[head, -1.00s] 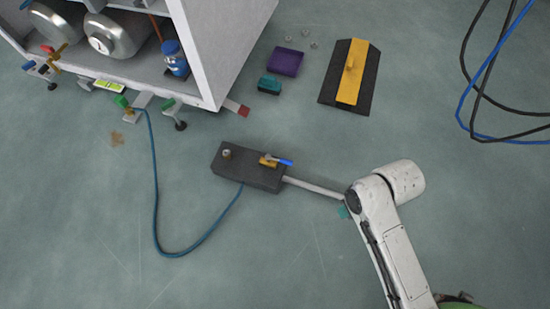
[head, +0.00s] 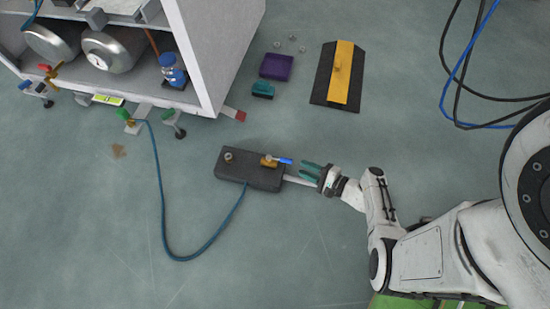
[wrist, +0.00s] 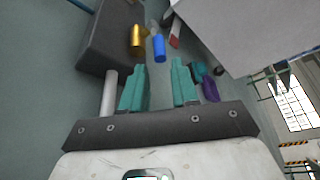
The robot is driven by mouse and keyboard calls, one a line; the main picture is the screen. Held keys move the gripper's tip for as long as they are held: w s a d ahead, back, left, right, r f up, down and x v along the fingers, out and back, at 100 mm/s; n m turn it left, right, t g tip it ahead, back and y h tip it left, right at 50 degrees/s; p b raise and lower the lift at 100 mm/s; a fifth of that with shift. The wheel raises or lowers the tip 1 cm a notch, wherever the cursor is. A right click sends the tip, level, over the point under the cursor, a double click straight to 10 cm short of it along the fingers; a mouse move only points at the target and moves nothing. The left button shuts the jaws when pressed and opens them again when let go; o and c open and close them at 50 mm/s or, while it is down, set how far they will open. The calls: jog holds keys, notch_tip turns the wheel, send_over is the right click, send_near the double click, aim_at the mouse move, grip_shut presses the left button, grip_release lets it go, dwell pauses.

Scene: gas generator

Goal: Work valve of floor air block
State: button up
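The floor air block (head: 237,172) is a dark grey box on the floor, in the middle of the head view. On its right part sits a brass valve (head: 268,162) with a blue handle (head: 285,161) pointing right. In the wrist view the brass valve (wrist: 137,40), the blue handle (wrist: 159,47) and the block (wrist: 108,38) lie ahead of my fingers. My gripper (head: 309,170) has teal fingers and is just right of the handle, apart from it. It is open and empty, and the fingers (wrist: 159,85) point toward the blue handle.
A pale pipe (head: 298,181) leaves the block's right end under my gripper. A blue hose (head: 167,228) runs from the block to the white cabinet (head: 215,55). A purple tray (head: 276,66), a teal item (head: 263,90) and a black-yellow ramp (head: 338,75) lie behind.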

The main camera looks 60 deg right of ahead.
aim_at(282, 159)
jog(key=b+x, duration=0.3)
jog(key=x, duration=0.7)
jog(key=shift+w+a, duration=0.1)
jog(key=shift+w, duration=0.05)
jog(key=shift+c, duration=0.3)
grip_shut()
